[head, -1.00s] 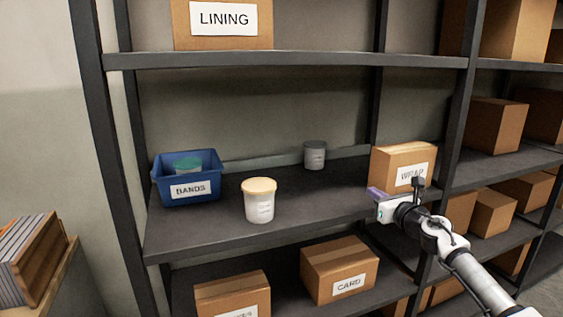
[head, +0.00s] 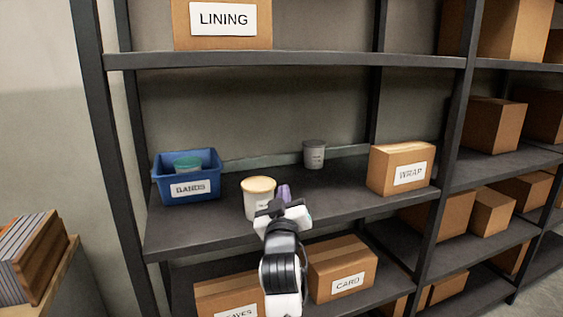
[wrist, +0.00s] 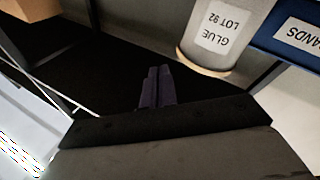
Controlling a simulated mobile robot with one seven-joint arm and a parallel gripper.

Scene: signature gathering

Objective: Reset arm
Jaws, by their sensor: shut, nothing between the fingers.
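My gripper (head: 284,191) is in front of the middle shelf in the head view, beside the right side of a white tub with a cream lid (head: 258,186), and partly covers that tub's lower part. Its purple fingers (wrist: 155,88) are together and empty in the wrist view. That view shows the tub labelled GLUE LOT 92 (wrist: 206,58) upside down, to the right of the fingers and apart from them. My arm comes up from the bottom of the head view.
On the middle shelf (head: 215,234) stand a blue BANDS bin (head: 160,182) with a green-lidded tub (head: 187,163), a grey tub (head: 314,154) and a WRAP box (head: 390,175). A CARD box (head: 340,258) is below. Free shelf lies between the tubs and WRAP.

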